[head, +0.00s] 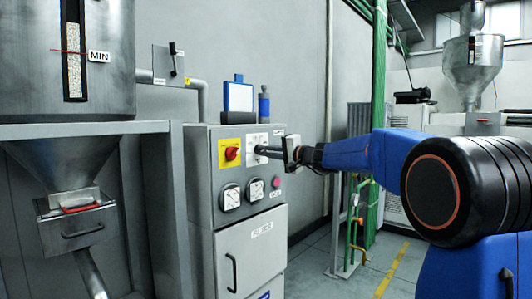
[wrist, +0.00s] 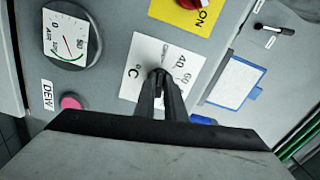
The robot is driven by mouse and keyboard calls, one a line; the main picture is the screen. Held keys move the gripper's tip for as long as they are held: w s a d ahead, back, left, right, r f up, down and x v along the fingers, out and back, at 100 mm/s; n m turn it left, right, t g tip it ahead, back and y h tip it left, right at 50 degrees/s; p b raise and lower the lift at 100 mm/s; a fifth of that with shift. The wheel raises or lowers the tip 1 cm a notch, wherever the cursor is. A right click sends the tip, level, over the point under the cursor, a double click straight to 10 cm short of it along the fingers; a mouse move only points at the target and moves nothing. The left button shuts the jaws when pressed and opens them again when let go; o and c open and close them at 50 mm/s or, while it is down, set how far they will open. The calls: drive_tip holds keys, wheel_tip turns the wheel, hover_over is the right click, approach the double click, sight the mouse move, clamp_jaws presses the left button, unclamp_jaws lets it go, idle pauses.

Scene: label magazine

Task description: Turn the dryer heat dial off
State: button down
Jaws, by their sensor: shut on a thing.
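The dryer heat dial is a small dark knob (wrist: 158,72) on a white scale plate (wrist: 146,62) marked °C, with 40 and 60 readable in the wrist view. In the head view the plate (head: 251,138) is on the upper front of the grey dryer cabinet (head: 205,178). My gripper (head: 261,150) reaches it from the right. In the wrist view the two dark fingers (wrist: 160,84) are closed together on the knob and hide most of it. The knob's pointer direction cannot be told.
A red switch (head: 231,154) on a yellow plate is just left of the dial. Two round gauges (head: 230,197) (head: 255,190) and a pink button (head: 276,181) are below. A blue-framed board (head: 239,97) and blue bottle (head: 264,106) stand on top. A hopper (head: 70,160) stands at left.

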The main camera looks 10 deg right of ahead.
drive_tip(key=shift+f, duration=0.1)
drive_tip(key=c, duration=1.8)
unclamp_jaws()
drive_tip(key=v, duration=1.7)
drive_tip(key=shift+s+d, duration=0.1)
drive_tip(key=shift+s, duration=0.05)
